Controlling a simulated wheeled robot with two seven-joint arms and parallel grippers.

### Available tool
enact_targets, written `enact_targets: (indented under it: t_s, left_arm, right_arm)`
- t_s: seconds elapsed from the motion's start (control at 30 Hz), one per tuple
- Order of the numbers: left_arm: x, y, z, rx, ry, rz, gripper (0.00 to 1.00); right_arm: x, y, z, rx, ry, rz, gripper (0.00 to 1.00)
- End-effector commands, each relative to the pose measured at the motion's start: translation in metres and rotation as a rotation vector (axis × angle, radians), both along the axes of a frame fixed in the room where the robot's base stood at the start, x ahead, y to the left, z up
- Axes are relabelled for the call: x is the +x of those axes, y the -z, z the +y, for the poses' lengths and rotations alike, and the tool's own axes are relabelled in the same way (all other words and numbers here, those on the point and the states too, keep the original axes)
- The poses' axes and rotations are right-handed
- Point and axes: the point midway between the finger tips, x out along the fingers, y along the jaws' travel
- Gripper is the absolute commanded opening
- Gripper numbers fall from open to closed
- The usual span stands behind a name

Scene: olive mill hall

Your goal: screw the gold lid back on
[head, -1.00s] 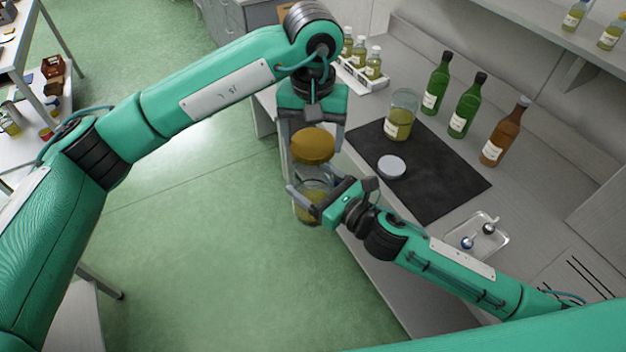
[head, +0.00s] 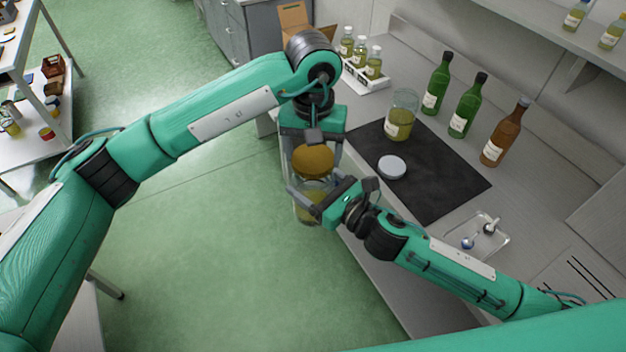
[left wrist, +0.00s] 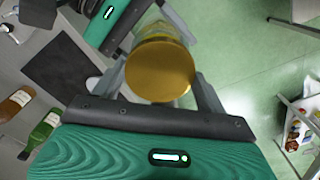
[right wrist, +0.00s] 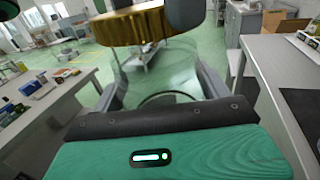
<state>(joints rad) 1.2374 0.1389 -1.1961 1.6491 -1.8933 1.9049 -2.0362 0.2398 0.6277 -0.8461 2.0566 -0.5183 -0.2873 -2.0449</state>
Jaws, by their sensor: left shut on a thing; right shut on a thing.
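The gold lid (head: 313,160) is held level between the fingers of my left gripper (head: 313,152), which point down over the jar. The lid fills the middle of the left wrist view (left wrist: 160,70). My right gripper (head: 326,202) is shut from the side around the clear glass jar (head: 308,212), which has yellowish contents and stands upright off the bench edge. In the right wrist view the lid's lower edge (right wrist: 130,25) shows at the top.
On the bench a black mat (head: 440,200) carries a pale round lid (head: 391,167) and a beaker of yellow liquid (head: 400,118). Green bottles (head: 467,105), a brown bottle (head: 503,135) and a small metal tray (head: 490,248) stand around it. Open floor lies left of the jar.

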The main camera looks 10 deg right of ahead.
Motion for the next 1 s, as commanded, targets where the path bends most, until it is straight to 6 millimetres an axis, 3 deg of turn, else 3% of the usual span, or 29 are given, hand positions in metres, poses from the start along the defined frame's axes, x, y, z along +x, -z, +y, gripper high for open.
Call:
enact_targets:
  t_s: [0.73, 1.0]
  left_arm:
    - [-0.002, -0.002, 0.000, 0.001, 0.000, -0.001, 0.53]
    - [-0.002, 0.011, 0.001, 0.003, -0.001, -0.001, 0.53]
  right_arm:
    - [0.000, -0.002, 0.000, 0.001, -0.001, -0.003, 0.14]
    - [0.000, -0.002, 0.000, 0.001, -0.001, -0.003, 0.14]
